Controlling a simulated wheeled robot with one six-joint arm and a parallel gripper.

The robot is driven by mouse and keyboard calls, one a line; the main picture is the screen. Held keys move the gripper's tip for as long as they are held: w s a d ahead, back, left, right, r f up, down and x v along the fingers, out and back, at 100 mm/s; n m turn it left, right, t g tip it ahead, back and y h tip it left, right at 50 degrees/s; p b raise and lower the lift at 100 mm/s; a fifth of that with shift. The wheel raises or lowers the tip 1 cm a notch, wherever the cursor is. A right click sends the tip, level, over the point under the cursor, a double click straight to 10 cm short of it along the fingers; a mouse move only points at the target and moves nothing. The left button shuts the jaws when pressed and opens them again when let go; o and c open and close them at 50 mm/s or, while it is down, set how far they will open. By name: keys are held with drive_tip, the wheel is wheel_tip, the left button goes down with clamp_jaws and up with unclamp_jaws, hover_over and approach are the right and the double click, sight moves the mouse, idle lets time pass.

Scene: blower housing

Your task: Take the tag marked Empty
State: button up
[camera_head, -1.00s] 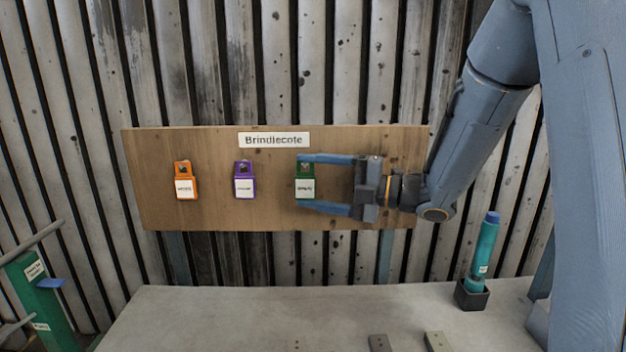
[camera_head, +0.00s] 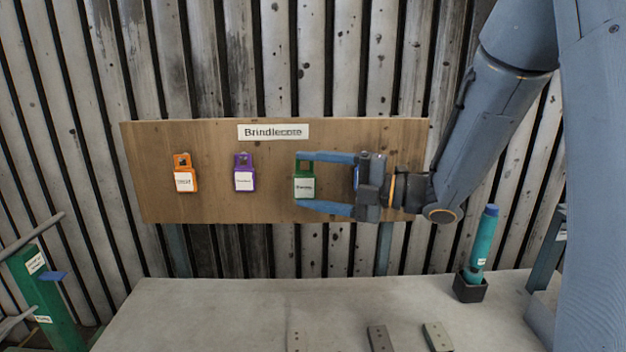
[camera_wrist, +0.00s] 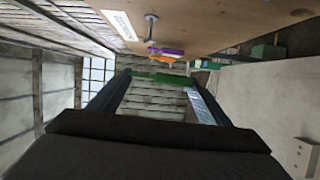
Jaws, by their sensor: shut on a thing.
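A green tag (camera_head: 305,193) with a white label hangs at the right of the wooden board (camera_head: 215,205); its small print is too blurred to read surely. A purple tag (camera_head: 243,172) hangs in the middle and an orange tag (camera_head: 182,174) at the left. My gripper (camera_head: 301,181) reaches in from the right, its blue fingers above and below the green tag, shut on it. In the wrist view the green tag (camera_wrist: 168,79) lies between the fingertips, with the purple tag (camera_wrist: 165,51) and orange tag (camera_wrist: 158,58) beyond.
A sign reading Brindlecote (camera_head: 273,132) is on the board's top. Below is a grey table (camera_head: 220,310) with several small grey blocks and a teal bottle (camera_head: 484,245) in a dark holder at right. A green stand (camera_head: 45,300) is at lower left.

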drive_tip(key=s, duration=0.7)
drive_tip(key=shift+s+a, duration=0.15)
drive_tip(key=shift+s, duration=0.1)
